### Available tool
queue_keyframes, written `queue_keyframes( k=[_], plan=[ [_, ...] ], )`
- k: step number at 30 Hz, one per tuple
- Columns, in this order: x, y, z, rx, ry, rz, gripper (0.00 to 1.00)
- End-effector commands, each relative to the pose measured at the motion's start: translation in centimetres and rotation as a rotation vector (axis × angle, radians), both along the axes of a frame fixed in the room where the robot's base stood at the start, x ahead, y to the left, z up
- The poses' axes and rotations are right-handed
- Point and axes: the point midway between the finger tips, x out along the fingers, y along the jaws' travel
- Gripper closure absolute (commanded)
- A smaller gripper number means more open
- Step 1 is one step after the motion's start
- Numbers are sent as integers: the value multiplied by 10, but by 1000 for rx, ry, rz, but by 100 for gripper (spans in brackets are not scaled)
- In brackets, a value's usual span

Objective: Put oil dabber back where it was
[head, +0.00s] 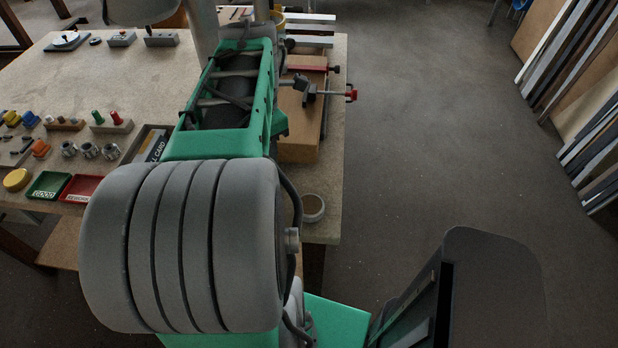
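I cannot make out an oil dabber for certain in the head view. My arm, in grey and green, runs up the middle of the picture and covers much of the workbench (190,75). My gripper does not show; the far end of the arm is cut off or hidden at the top. A small round open cup or ring (313,208) stands at the bench's near right corner. I cannot tell what it holds.
Green (48,185) and red (80,188) trays, a yellow round tin (17,180) and several small parts lie at the left. A wooden block with clamps (300,140) stands right of my arm. Profiles (575,60) lean at the far right. The floor (430,130) between is clear.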

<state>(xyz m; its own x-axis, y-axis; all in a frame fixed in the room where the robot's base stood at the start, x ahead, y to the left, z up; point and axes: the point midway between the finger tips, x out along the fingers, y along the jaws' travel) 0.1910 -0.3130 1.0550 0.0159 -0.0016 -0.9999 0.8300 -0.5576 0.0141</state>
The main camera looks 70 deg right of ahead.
Motion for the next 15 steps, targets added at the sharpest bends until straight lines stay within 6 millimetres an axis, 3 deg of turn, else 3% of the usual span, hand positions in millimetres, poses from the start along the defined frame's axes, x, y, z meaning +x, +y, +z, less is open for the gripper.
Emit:
queue_keyframes(
  k=[5,15],
  plan=[
    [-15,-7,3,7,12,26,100],
    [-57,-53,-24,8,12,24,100]
  ],
)
